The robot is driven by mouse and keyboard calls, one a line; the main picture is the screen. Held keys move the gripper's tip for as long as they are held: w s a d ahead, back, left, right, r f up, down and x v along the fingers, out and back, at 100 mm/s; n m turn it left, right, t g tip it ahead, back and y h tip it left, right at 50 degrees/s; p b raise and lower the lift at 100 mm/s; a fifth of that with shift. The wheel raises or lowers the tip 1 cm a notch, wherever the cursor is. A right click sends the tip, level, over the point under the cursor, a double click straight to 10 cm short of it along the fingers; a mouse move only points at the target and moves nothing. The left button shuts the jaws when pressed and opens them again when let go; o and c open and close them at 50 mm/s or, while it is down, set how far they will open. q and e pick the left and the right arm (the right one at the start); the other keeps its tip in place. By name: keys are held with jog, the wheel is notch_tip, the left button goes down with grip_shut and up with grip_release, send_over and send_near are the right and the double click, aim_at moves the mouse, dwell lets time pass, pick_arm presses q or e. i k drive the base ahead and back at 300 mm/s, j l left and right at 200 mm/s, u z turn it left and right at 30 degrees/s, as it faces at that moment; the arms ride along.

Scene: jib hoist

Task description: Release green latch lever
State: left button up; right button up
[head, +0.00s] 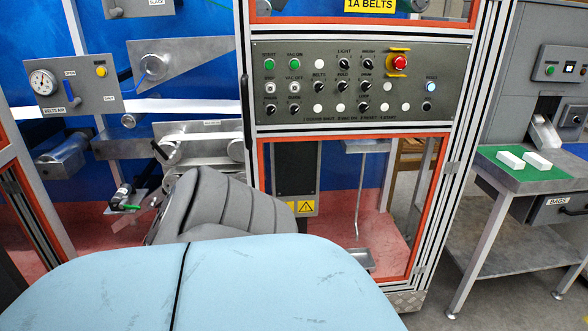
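A small green piece (131,207), possibly the green latch lever, shows at the left beside a black and silver fitting (121,194). Both sit low inside the machine, above its red floor. The green piece is too small for me to tell whether it is latched or released. A grey ribbed sleeve stands to the right of it and hides part of the machine behind. I cannot make out either of my grippers in this view.
A large pale-blue rounded surface (240,285) fills the bottom foreground. A button panel (352,82) and an orange-framed window stand in the middle. A gauge box (72,92) is at the left. A bench with a green mat (508,178) and two white blocks stands right.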

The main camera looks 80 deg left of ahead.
aim_at(123, 204)
jog(key=l+u, duration=0.15)
jog(key=u, duration=0.2)
jog(key=k+l+u, duration=0.1)
jog(key=u, duration=0.3)
jog(key=k+u, duration=0.1)
jog(key=u, duration=0.25)
jog(key=i+u, duration=0.1)
jog(key=u, duration=0.35)
jog(key=i+j+u, duration=0.1)
jog(key=u, duration=0.35)
jog(key=i+u, duration=0.1)
jog(key=u, duration=0.4)
jog(key=i+l+u, duration=0.1)
jog(key=u, duration=0.35)
jog(key=i+l+u, duration=0.1)
jog(key=u, duration=0.35)
jog(key=i+l+u, duration=0.1)
jog(key=u, duration=0.35)
